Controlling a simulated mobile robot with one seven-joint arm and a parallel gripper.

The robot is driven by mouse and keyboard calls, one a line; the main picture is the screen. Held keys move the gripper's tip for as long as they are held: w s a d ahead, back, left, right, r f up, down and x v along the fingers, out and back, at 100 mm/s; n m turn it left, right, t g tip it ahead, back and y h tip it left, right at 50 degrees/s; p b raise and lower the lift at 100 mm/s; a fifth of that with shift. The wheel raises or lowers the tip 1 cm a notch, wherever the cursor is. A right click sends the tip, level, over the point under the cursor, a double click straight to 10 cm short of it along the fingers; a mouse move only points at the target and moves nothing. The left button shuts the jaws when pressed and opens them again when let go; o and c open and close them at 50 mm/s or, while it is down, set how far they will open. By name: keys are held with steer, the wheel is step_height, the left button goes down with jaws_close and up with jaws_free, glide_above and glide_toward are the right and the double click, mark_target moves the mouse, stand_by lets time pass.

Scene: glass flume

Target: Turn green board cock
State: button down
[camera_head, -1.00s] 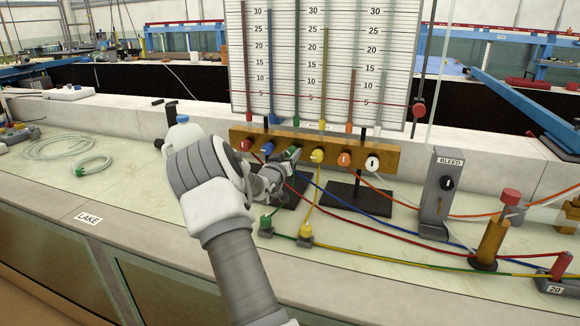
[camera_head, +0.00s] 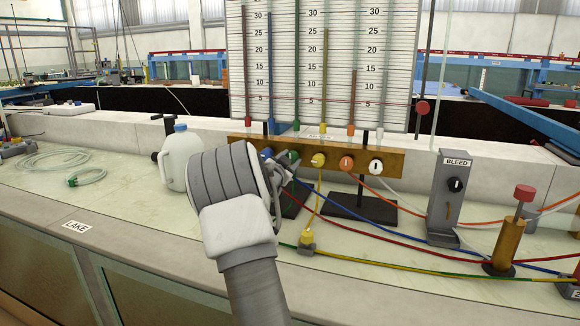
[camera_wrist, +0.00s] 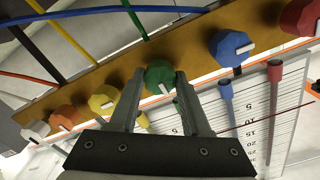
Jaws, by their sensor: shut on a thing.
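The green board cock (camera_wrist: 160,78) is a round, faceted knob with a white pointer mark, on the wooden manifold bar (camera_wrist: 200,38). In the wrist view my gripper (camera_wrist: 158,82) has one finger on each side of it and is shut on it. In the head view the green cock (camera_head: 294,155) shows only in part behind my gripper (camera_head: 287,166). The yellow cock (camera_wrist: 104,98) is on one side of it and the blue cock (camera_wrist: 231,47) on the other.
The red cock (camera_wrist: 301,17), orange cock (camera_wrist: 67,117) and white cock (camera_wrist: 36,130) share the bar. A scaled tube board (camera_head: 340,60) stands behind. The bleed post (camera_head: 447,195) is to the right, a white jug (camera_head: 178,160) to the left. Coloured hoses cross the bench.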

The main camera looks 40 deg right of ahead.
steer(key=shift+m, duration=0.4)
steer(key=shift+c, duration=1.9)
jaws_free()
steer(key=p+v, duration=0.2)
steer(key=v, duration=1.5)
steer(key=shift+s+a+p, duration=0.15)
steer(key=shift+a+p, duration=0.05)
steer(key=shift+p, duration=0.1)
